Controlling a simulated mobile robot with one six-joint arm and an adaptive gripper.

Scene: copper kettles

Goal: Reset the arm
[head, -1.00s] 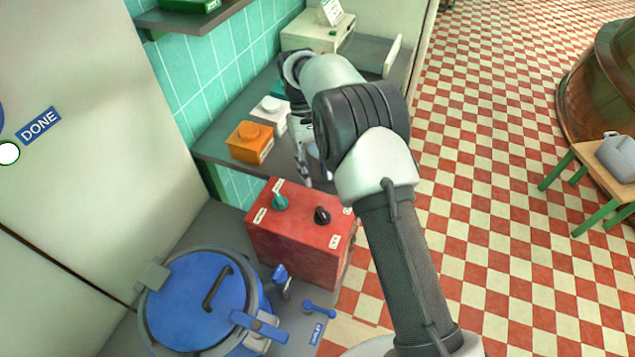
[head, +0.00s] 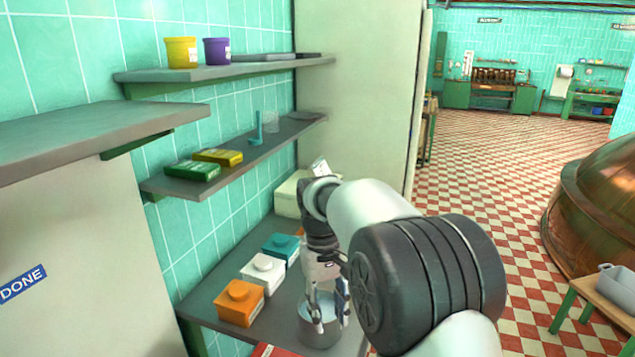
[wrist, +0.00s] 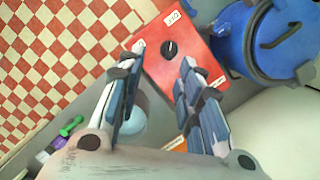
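My gripper (head: 331,318) points down over the left counter in the head view. Its two fingers stand apart in the wrist view (wrist: 162,55), with nothing held between them. A grey metal pot (head: 318,334) is behind or beneath the fingers in the head view. I cannot tell whether they touch it. My arm comes in from the lower right and is bent above the counter.
Orange (head: 240,303), white (head: 263,274) and teal (head: 281,249) boxes stand on the counter. Shelves with tubs and packets hang above. In the wrist view, a red control box (wrist: 172,55) and a blue kettle (wrist: 270,40) lie beyond the fingers. Checkered floor is open at right.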

